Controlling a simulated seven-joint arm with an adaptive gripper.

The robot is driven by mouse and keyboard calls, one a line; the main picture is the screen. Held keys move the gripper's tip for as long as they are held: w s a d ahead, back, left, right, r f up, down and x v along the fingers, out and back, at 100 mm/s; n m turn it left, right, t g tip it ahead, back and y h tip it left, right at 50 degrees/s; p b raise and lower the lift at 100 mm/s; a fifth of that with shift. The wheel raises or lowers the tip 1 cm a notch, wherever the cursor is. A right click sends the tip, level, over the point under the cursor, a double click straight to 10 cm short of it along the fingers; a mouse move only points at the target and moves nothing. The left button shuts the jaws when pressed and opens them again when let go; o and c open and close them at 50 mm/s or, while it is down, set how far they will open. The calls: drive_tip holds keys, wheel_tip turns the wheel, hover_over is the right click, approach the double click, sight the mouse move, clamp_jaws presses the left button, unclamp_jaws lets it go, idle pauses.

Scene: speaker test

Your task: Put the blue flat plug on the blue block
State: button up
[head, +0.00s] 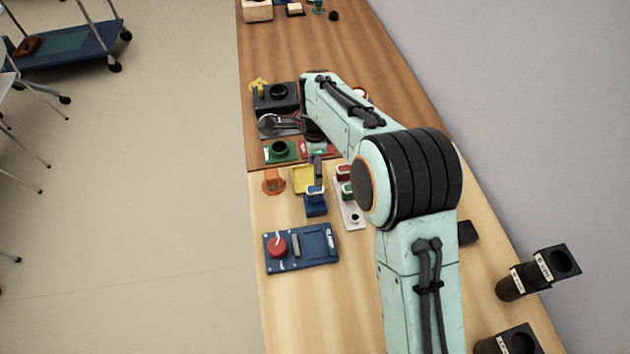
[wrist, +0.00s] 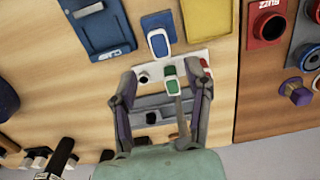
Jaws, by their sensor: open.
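The blue block (head: 316,208) stands on the table, left of the white strip. The blue flat plug (head: 315,191), with a white-rimmed face, appears on top of it; it also shows in the wrist view (wrist: 158,42). The white strip (wrist: 150,76) holds a green plug (wrist: 171,79) and a red plug (wrist: 204,64); its end hole is empty. My gripper (wrist: 166,78) is open, its fingers either side of the green plug in the picture. I cannot tell the height between them. In the head view my gripper (head: 318,168) is partly hidden behind my arm.
A yellow block (head: 306,180) and an orange block (head: 273,181) stand close by. A blue panel with a red knob (head: 300,248) lies nearer. Green, red and dark panels crowd the darker table part beyond. Several black holders (head: 525,278) stand at the right edge.

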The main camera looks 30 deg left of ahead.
sight(315, 189)
drive_tip(key=s+d+r+n, duration=0.2)
drive_tip(key=d+r, duration=0.5)
drive_tip(key=d, duration=0.3)
drive_tip(key=s+d+r+n, duration=0.1)
drive_tip(key=d+r+n, duration=0.2)
drive_tip(key=d+r, duration=0.55)
drive_tip(key=s+d+f+n, duration=0.2)
drive_tip(key=s+d, duration=0.5)
drive_tip(key=s, duration=0.1)
drive_tip(key=s+d+f+n, duration=0.2)
drive_tip(key=s+d+n, duration=0.1)
drive_tip(key=s+d, duration=0.4)
drive_tip(key=shift+s+f+y, duration=0.4)
drive_tip(key=shift+s, duration=0.4)
